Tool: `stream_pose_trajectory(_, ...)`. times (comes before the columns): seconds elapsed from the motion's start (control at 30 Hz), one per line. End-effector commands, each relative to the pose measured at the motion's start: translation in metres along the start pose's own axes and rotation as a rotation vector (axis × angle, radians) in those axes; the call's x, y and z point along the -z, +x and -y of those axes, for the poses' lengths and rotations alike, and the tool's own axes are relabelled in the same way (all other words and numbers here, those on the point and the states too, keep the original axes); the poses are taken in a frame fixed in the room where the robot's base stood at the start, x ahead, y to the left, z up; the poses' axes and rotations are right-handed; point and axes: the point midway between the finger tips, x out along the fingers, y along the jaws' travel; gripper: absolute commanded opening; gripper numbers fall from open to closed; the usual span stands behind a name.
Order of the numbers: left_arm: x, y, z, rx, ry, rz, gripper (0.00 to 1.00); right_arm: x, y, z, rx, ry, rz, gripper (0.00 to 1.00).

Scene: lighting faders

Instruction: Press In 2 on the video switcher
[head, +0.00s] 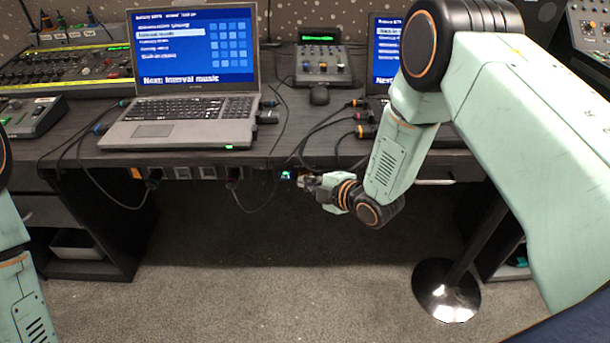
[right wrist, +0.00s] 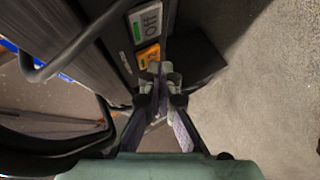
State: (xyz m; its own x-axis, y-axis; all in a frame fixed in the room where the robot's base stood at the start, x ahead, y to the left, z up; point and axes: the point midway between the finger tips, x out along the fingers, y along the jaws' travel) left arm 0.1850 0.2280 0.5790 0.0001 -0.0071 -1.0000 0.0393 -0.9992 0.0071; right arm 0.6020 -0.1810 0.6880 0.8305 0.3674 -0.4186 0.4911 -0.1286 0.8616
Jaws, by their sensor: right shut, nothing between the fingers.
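A row of small square buttons (head: 208,173) runs along the desk's front edge. One at its right end is lit green (head: 285,175). I cannot read an In 2 label or tell for sure which unit is the video switcher. In the right wrist view a dark panel carries a white button with a green light (right wrist: 146,20) and an orange button (right wrist: 149,55). My right gripper (head: 308,182) is shut and empty at the desk's front edge, just right of the green-lit button. Its fingertips (right wrist: 160,70) are close beside the orange button; contact cannot be told. My left gripper is out of view.
A laptop (head: 180,130) stands on the desk (head: 90,152), with a second partly behind my right arm. A small console (head: 322,68) and a mouse (head: 319,95) sit between them. Cables hang over the front edge. A round-based stand (head: 446,290) is on the floor.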

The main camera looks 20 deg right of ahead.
Motion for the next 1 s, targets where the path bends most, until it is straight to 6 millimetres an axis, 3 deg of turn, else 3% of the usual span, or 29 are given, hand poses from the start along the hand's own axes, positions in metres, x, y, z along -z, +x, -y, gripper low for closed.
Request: stream_pose_trajectory(1.0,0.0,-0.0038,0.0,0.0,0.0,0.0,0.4,0.0018,-0.0023,0.0012,0.002,0.001,-0.001,0.0)
